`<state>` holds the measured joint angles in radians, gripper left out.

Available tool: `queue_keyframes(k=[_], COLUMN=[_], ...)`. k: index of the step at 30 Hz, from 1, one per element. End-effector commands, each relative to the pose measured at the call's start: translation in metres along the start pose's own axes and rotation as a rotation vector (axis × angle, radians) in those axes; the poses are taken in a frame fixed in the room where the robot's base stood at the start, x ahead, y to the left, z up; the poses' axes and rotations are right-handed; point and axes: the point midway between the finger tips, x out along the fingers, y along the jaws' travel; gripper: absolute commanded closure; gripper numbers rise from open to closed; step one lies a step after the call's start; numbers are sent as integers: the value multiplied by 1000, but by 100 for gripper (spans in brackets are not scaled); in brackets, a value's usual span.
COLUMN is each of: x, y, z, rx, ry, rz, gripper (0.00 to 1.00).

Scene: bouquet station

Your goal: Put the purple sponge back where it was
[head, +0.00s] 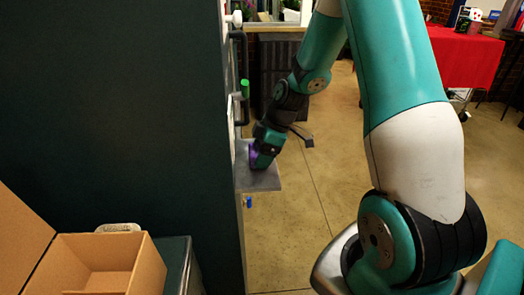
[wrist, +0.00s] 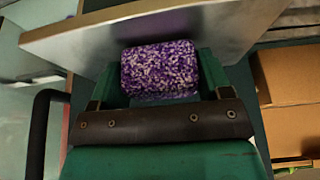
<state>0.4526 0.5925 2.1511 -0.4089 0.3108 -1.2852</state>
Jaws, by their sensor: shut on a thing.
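The purple sponge (wrist: 160,70) is a speckled purple and white block between my gripper's fingers in the wrist view. My gripper (wrist: 160,78) is shut on it. In the head view my gripper (head: 262,157) is at a small grey shelf (head: 262,181) that juts from the dark panel, and a bit of the purple sponge (head: 252,155) shows at its left side. The shelf (wrist: 100,36) crosses the top of the wrist view, close to the sponge. I cannot tell whether the sponge touches the shelf.
The tall dark panel (head: 110,100) fills the left. A green-tipped peg (head: 244,88) and dark pipe stand above the shelf, with a blue piece (head: 249,202) below. An open cardboard box (head: 110,265) is at the lower left. Floor right of the shelf is clear.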

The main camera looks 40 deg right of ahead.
Motion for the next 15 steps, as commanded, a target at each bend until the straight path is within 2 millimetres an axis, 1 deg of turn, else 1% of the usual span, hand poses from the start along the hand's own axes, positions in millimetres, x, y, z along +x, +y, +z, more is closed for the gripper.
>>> queue_keyframes(k=[5, 6, 8, 9, 15], x=[3, 3, 2, 2, 2], y=[0, 0, 0, 0, 0], z=[1, 1, 1, 1, 1], rx=[0, 0, 0, 0, 0], ry=[0, 0, 0, 0, 0], rz=[0, 0, 0, 0, 0], gripper=[54, 26, 12, 3, 3])
